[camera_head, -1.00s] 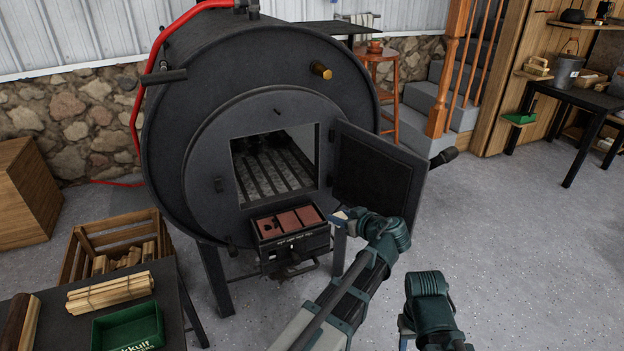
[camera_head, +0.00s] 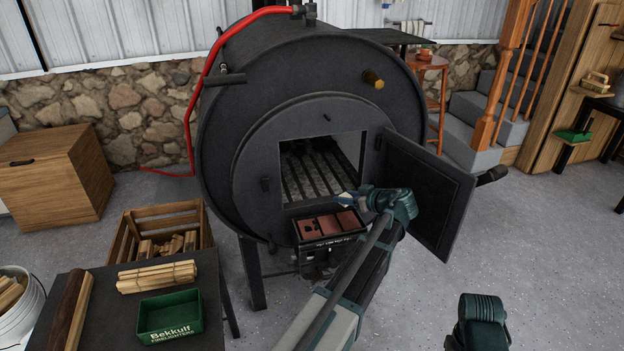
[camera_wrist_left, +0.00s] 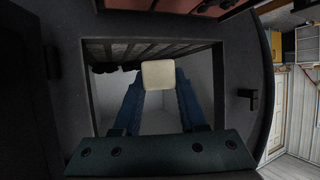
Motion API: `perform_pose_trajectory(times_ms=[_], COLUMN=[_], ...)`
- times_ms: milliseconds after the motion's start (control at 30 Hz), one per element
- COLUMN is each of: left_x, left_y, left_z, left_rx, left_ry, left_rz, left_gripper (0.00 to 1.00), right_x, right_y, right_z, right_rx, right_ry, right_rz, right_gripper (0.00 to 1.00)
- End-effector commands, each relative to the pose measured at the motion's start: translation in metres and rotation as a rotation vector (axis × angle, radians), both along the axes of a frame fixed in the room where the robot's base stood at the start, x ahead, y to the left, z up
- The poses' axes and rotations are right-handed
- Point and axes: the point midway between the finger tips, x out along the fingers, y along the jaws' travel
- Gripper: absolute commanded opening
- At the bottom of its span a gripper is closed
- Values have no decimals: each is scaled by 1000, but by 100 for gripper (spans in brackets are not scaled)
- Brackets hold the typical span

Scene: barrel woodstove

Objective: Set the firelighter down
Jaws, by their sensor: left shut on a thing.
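The firelighter is a small off-white block (camera_wrist_left: 158,74), seen in the left wrist view between the two blue fingertips. My left gripper (camera_head: 345,200) is shut on it and holds it in front of the lower right part of the stove's open firebox mouth. In the head view the block is tiny and mostly hidden by the fingers. The barrel stove (camera_head: 235,130) is black, with a slatted grate (camera_head: 308,178) inside the mouth. Of my right arm only a teal joint shows at the lower right edge; its fingers are out of view.
The stove door (camera_head: 430,200) stands open to the right, close beside my left wrist. A drawer with reddish compartments (camera_head: 328,224) juts out below the mouth. A green Bekkulf firelighters box (camera_head: 170,317) and a bundle of sticks (camera_head: 157,276) are on the dark table.

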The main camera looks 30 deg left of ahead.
Motion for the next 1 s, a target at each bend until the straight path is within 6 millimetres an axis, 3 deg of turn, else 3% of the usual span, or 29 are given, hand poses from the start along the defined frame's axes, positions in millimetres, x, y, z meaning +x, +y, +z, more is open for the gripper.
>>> perform_pose_trajectory(times_ms=[167,600,800,1000], left_x=[20,89,101,102], left_y=[21,104,121,122], left_z=[-4,-14,-15,-16], left_rx=[0,0,0,0], left_ry=[0,1,0,0], left_rz=[1,0,-1,-2], left_gripper=[0,0,0,0], right_x=[0,0,0,0], right_y=[0,0,0,0], right_z=[-4,-14,-15,-16], right_rx=[0,2,2,2], right_ry=[0,0,0,0], right_rz=[1,3,3,3], right_gripper=[50,50,50,50])
